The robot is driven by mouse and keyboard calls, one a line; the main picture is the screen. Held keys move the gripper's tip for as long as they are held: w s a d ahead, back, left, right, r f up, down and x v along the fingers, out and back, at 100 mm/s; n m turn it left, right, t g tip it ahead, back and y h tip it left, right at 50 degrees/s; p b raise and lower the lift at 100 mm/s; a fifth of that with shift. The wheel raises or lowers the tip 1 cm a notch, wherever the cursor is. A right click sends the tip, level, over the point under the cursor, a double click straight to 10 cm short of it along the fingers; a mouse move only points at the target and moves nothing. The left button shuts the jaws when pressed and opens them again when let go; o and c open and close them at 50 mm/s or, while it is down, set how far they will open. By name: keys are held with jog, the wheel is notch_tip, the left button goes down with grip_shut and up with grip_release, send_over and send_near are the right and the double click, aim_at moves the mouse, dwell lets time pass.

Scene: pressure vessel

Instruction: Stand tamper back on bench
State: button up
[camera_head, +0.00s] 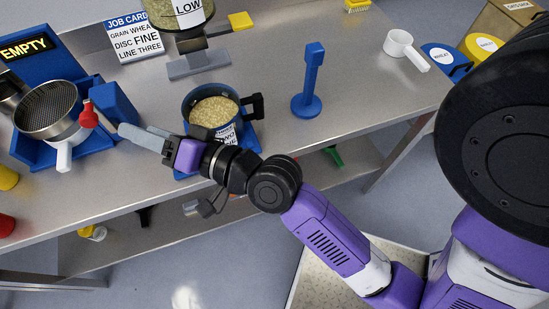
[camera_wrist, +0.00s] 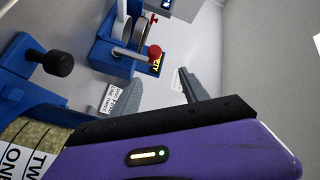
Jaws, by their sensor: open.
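The blue piece that looks like the tamper (camera_head: 312,80) stands upright on the bench (camera_head: 350,95), right of the pot. It has a round base, a thin stem and a blocky top. My gripper (camera_head: 140,136) is well to its left, not touching it. The gripper is open with nothing seen between its fingers. It points left towards a red knob (camera_head: 89,116) on the blue machine. In the wrist view the red knob (camera_wrist: 154,52) shows beyond the fingers. I cannot make out the tamper there.
A pot of grain (camera_head: 214,111) stands beside my gripper, its black handle pointing right. A sieve (camera_head: 48,108) sits at the blue machine on the left. A white scoop (camera_head: 404,48) lies at the right. The bench around the tamper is clear.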

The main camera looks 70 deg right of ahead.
jog(key=s+a+f+n+g+h, duration=0.1)
jog(key=s+f+n, duration=0.1)
jog(key=s+f, duration=0.35)
jog(key=s+a+f+n+g, duration=0.1)
jog(key=s+f+n, duration=0.15)
jog(key=s, duration=0.65)
jog(key=s+n+g+y, duration=0.1)
jog(key=s+n, duration=0.6)
jog(key=s, duration=0.6)
jog(key=shift+d+y, duration=0.3)
jog(key=shift+d, duration=0.15)
jog(key=shift+f, duration=0.1)
